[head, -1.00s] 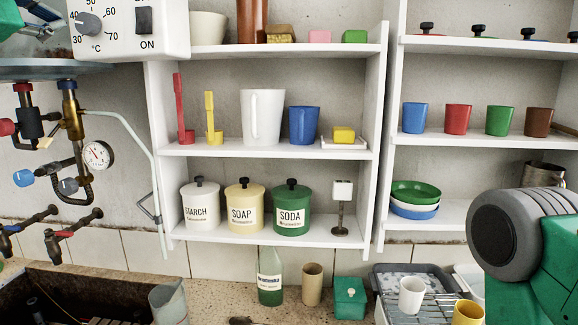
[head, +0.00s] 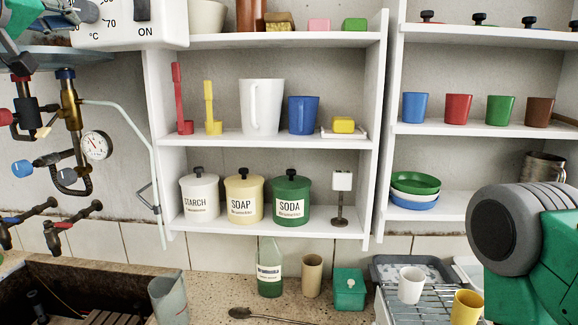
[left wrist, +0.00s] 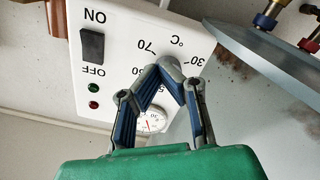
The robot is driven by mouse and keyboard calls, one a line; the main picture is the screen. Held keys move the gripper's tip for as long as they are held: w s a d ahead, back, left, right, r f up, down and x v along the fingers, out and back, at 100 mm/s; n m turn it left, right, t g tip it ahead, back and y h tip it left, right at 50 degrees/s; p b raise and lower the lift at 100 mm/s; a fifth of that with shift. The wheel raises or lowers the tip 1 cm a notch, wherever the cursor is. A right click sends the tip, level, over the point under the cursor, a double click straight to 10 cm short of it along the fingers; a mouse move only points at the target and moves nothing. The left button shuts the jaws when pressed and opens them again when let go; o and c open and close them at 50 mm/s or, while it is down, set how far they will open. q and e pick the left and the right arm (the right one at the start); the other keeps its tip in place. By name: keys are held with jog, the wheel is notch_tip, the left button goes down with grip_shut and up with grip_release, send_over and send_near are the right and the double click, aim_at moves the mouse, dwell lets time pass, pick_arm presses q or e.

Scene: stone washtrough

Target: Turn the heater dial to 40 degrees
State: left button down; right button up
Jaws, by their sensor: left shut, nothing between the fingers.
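The heater (head: 115,32) is a white box at the top left of the head view, cut off by the frame's top edge. Its grey dial (head: 87,10) is partly out of frame there. In the left wrist view the dial (left wrist: 171,64) shows upside down, partly hidden behind my fingertips, with 30 and 70 readable beside it. I cannot read its setting. My left gripper (head: 70,15) is shut and empty, its tips at the dial; the left wrist view shows its fingers (left wrist: 165,75) meeting in front of it. I cannot tell whether they touch.
An ON/OFF switch (left wrist: 92,45) and a round gauge (left wrist: 150,121) sit on the heater near the gripper. Pipes with a pressure gauge (head: 96,145) hang below. A white shelf (head: 265,140) with jugs and canisters stands to the right.

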aim_at(101, 23)
pick_arm(q)
jog(key=w, duration=0.3)
jog(key=shift+w+d+p, duration=0.25)
jog(key=shift+w+p, duration=0.15)
jog(key=shift+w+d+r+p, duration=0.15)
jog(key=shift+w+p, duration=0.15)
jog(key=shift+w, duration=0.4)
jog(key=shift+f, duration=0.2)
jog(key=shift+a+r+p, duration=0.3)
jog(key=shift+r+p, duration=0.1)
jog(key=shift+p, duration=0.3)
